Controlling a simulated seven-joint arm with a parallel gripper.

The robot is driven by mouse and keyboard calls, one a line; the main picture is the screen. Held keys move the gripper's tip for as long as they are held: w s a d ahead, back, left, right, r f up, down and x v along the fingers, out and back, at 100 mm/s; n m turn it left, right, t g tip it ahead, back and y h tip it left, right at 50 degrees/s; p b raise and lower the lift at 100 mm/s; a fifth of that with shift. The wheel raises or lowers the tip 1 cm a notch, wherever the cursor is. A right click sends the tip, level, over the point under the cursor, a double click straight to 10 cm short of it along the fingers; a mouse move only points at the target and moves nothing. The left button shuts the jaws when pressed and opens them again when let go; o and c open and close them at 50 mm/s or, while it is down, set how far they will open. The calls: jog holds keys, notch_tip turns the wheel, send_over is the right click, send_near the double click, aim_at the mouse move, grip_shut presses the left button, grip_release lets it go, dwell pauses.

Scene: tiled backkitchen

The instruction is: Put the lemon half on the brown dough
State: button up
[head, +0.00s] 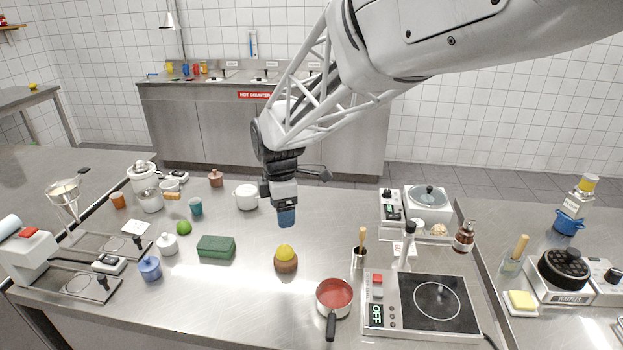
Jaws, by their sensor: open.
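The lemon half (286,251) is a small yellow dome. It sits on top of the brown dough (286,266), a round brown lump on the steel counter near the middle of the head view. My gripper (287,222) points down just above the lemon half, with a gap between them. Its blue fingertips are open and hold nothing visible; the space between them is hard to make out from this side.
A green sponge-like block (216,247) lies left of the dough. A red saucepan (334,293) and a hot plate (437,300) stand to the right. A white pot (246,197) stands behind. The counter in front of the dough is clear.

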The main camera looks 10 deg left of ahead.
jog(key=s+d+r+m, duration=0.2)
jog(key=s+d+m, duration=0.1)
jog(key=d, duration=0.4)
jog(key=s+d+r+m+t, duration=0.1)
jog(key=s+d+r+m, duration=0.1)
jog(key=s+d+m, duration=0.3)
jog(key=s+d+r+m, duration=0.1)
jog(key=d+r+m, duration=0.1)
jog(key=d, duration=0.6)
jog(key=s+d+m+t, duration=0.1)
jog(key=s+d+m, duration=1.2)
jog(key=s, duration=0.4)
jog(key=shift+s+d+f+t, duration=0.25)
jog(key=shift+d+f+t, duration=0.1)
jog(key=shift+d, duration=0.35)
